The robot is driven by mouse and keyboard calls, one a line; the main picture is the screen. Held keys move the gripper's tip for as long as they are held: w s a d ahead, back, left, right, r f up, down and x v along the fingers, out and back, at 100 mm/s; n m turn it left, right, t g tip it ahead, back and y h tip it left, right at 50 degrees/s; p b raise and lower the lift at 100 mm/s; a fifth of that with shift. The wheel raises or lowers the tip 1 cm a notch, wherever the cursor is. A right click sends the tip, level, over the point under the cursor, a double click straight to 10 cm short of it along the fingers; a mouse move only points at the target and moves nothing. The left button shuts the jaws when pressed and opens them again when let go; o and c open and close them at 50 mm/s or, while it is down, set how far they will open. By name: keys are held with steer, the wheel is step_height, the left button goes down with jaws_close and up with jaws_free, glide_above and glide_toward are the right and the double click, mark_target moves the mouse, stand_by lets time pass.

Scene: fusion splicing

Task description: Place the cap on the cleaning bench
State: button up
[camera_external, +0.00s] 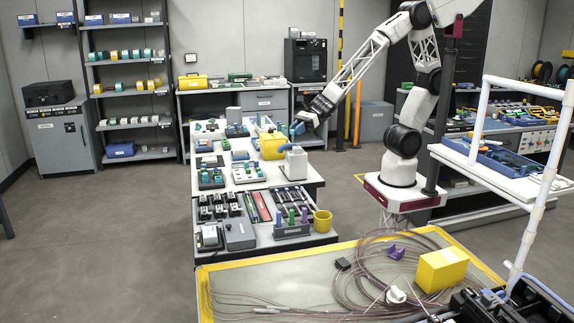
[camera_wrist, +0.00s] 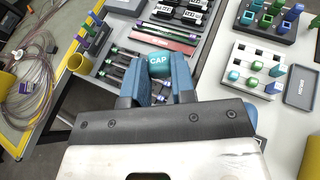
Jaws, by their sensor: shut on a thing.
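The teal cap (camera_wrist: 158,62), marked "CAP", sits between the two blue fingers of my gripper (camera_wrist: 162,76) in the wrist view. The fingers are shut on it and hide its lower part. In the external view, my gripper (camera_external: 303,122) is above the far right side of the long workbench; the cap is too small to make out there. Below and beyond the cap in the wrist view are dark slotted trays with rods. The workbench (camera_external: 311,171) has white and grey tops; no label I can read names the cleaning bench.
A yellow cup (camera_external: 322,221) is at the bench's near right corner. A yellow-edged table (camera_external: 270,277) with coiled cable is in front. Racks with coloured pieces crowd the bench top.

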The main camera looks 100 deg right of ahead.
steer(key=s+d+m+t+h, duration=0.1)
steer(key=s+d+m+h, duration=0.25)
steer(key=d, duration=0.95)
steer(key=s+d+m+t+h, duration=0.1)
steer(key=s+d+m+h, duration=0.2)
steer(key=d, duration=0.9)
steer(key=shift+n, duration=0.45)
steer(key=f, duration=0.6)
steer(key=s+f, duration=0.1)
steer(key=f, duration=1.1)
steer(key=shift+s+d+f, duration=0.15)
steer(key=shift+s+f, duration=0.05)
steer(key=shift+f, duration=0.15)
glide_above(266, 165)
steer(key=shift+d+f, duration=0.2)
steer(key=shift+f, duration=0.5)
steer(key=shift+f, duration=1.8)
steer(key=shift+f, duration=0.15)
